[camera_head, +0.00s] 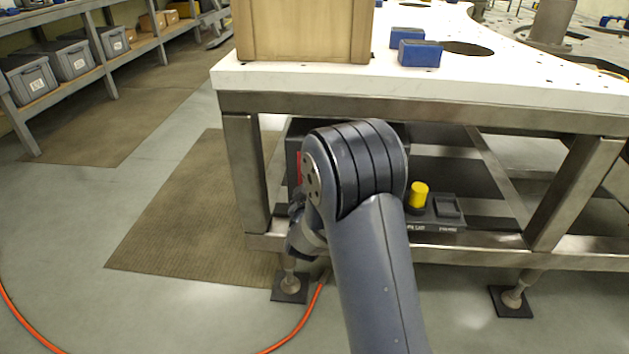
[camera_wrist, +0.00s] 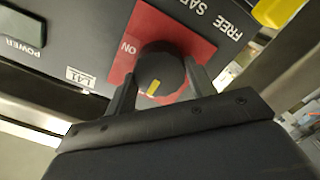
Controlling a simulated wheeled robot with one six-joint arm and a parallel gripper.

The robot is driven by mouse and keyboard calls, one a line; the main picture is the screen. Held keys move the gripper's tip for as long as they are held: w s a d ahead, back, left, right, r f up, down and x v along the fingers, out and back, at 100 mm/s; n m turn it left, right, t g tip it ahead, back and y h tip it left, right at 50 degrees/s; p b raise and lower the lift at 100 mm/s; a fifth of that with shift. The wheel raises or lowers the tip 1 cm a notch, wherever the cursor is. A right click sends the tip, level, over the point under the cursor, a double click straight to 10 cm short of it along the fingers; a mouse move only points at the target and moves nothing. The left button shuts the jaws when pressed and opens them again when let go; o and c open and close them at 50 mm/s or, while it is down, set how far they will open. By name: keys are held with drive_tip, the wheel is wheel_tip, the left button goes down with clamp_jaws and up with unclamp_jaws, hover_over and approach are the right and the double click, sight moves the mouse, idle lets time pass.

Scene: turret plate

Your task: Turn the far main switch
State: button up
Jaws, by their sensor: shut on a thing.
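A black rotary switch knob (camera_wrist: 160,72) with a yellow mark sits on a red plate (camera_wrist: 192,42) marked ON in the wrist view. My gripper (camera_wrist: 160,82) has one finger on each side of the knob and is shut on it. The knob is on a dark control box (camera_wrist: 85,25) with FREE and POWER lettering. In the head view the box (camera_head: 432,222) is under the table, and my arm hides the knob and gripper. Only a sliver of the red plate (camera_head: 299,168) shows there.
A yellow knob (camera_head: 419,192) stands on the box right of my arm. The white table top (camera_head: 520,88) overhangs the box, with metal legs (camera_head: 246,175) around it. An orange hose (camera_head: 300,325) lies on the floor.

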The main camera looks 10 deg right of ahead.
drive_tip(key=o, duration=1)
drive_tip(key=p+v, duration=0.1)
drive_tip(key=v, duration=0.9)
drive_tip(key=shift+s+a, duration=0.15)
drive_tip(key=shift+s, duration=0.25)
drive_tip(key=shift+w, duration=0.15)
drive_tip(key=b+x, duration=0.1)
drive_tip(key=x, duration=0.9)
drive_tip(key=shift+w, duration=0.3)
